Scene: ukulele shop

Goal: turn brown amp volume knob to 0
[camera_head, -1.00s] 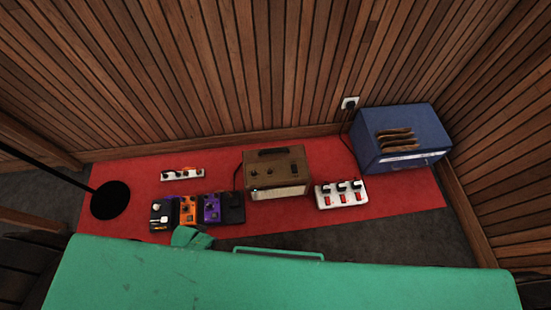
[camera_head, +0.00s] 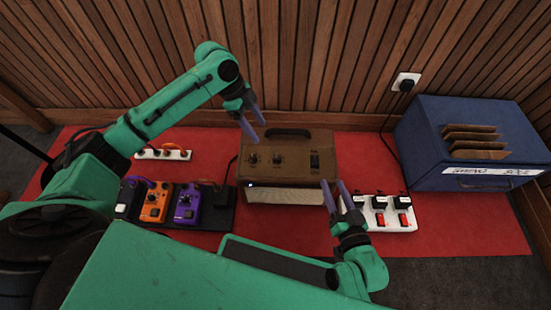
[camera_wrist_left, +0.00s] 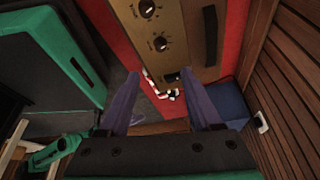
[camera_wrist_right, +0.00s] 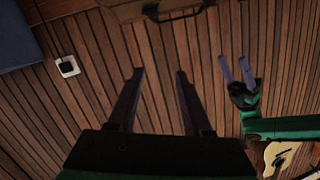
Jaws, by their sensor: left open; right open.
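The brown amp (camera_head: 297,175) stands on the red mat, with a dark handle at the back of its top. Two dark knobs sit on its top panel, a left one (camera_head: 253,159) and a right one (camera_head: 277,159); their labels are too small to read. They also show in the left wrist view, one at the top edge (camera_wrist_left: 147,8) and one below it (camera_wrist_left: 160,44). My left gripper (camera_head: 256,130) is open and empty above the amp's back left, apart from the knobs. My right gripper (camera_head: 334,183) is open and empty by the amp's right front corner.
A blue box (camera_head: 440,175) stands at the right, near the wooden wall and outlet.

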